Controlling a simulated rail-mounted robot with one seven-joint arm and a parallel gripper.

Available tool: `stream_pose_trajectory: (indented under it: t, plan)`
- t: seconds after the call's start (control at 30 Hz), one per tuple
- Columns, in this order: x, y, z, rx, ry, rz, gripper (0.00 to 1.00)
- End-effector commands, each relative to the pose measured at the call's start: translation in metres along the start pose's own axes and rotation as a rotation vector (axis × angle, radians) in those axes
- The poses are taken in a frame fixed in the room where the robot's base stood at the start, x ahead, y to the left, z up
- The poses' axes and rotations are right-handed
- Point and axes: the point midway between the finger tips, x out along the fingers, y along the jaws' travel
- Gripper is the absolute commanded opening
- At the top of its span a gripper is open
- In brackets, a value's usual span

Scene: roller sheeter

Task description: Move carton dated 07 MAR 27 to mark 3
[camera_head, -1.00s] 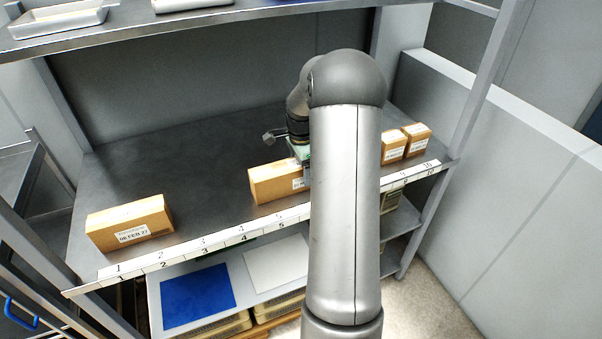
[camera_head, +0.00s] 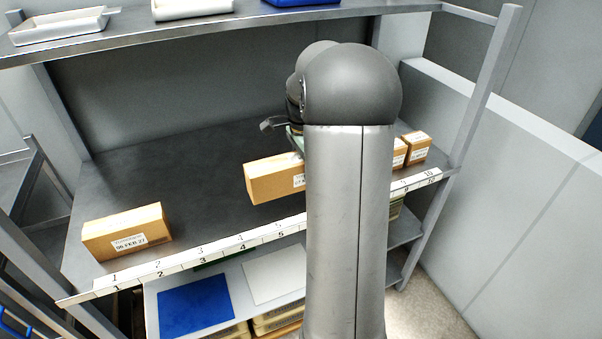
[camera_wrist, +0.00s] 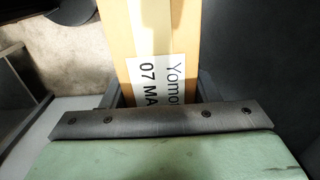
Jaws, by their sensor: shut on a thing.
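The carton dated 07 MAR (camera_wrist: 120,45) shows in the wrist view, with the end of its date cut off by my gripper plate. My gripper (camera_wrist: 160,92) is shut on it, one finger at each side. In the head view this carton (camera_head: 270,180) is near the shelf's front, around marks 5 to 6, and appears slightly above the board. My arm hides its right end and most of the gripper. The numbered strip (camera_head: 190,258) runs along the shelf's front edge; mark 3 (camera_head: 201,251) is left of the held carton.
A carton dated 06 FEB 27 (camera_head: 126,233) stands at the left, behind marks 1 and 2. Two small cartons (camera_head: 416,148) stand at the right near marks 9 and 10. The shelf board (camera_head: 200,190) between the left and held cartons is clear. An upper shelf (camera_head: 130,38) hangs above.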

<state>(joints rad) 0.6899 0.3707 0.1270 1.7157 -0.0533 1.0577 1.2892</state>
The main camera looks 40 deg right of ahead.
Motion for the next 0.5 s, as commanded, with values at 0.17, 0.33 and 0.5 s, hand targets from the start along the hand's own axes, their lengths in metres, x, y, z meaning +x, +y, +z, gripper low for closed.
stream_pose_trajectory:
  t: [0.17, 0.33, 0.5]
  plan:
    - [-0.025, 0.042, 0.013, -0.001, 0.002, -0.005, 0.17]
    - [-0.04, 0.072, 0.022, -0.002, 0.001, -0.004, 0.17]
    - [-0.048, 0.09, 0.026, -0.001, 0.001, -0.002, 0.17]
